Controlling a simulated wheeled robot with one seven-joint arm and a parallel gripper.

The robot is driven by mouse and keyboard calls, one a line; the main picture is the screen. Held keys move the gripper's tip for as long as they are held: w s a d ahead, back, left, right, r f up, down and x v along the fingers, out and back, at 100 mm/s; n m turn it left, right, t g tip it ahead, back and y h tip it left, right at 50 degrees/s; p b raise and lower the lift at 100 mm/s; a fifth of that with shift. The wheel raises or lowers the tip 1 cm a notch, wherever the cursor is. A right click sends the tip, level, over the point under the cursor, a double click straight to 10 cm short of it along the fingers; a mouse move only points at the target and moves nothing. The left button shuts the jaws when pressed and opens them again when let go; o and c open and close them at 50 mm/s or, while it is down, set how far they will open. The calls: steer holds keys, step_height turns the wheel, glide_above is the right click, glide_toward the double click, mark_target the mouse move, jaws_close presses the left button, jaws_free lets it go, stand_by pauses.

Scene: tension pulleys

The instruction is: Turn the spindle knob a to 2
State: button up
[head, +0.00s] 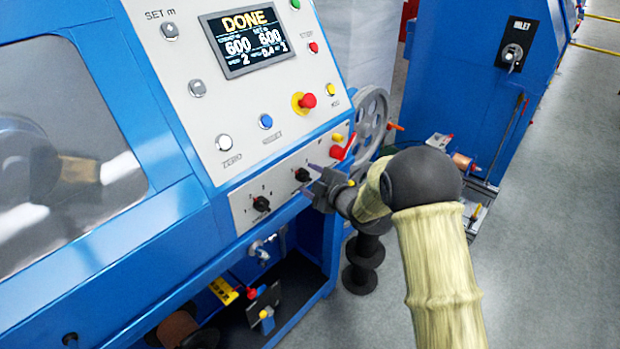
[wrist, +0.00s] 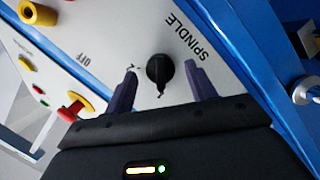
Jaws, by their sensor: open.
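The spindle knob (wrist: 159,69) is a small black rotary knob on a pale panel in the wrist view. It sits beside the printed word SPINDLE, with a 2 and OFF marked on its other side. Its narrow pointer end is toward the bottom of that view. My gripper (wrist: 160,82) is open, with one dark finger on each side of the knob and visible gaps between. In the head view my gripper (head: 318,186) is at the lower panel, close to a black knob (head: 302,174).
A second black knob (head: 261,204) is to the left on the same panel. A red lever (head: 341,151) and a handwheel (head: 371,118) are to the right. The display (head: 247,42) reads DONE. A red emergency button (head: 307,101) is above.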

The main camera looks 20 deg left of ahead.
steer(key=shift+w+a+f, duration=0.1)
steer(key=shift+w+a, duration=0.05)
steer(key=shift+a, duration=0.15)
steer(key=c, duration=1)
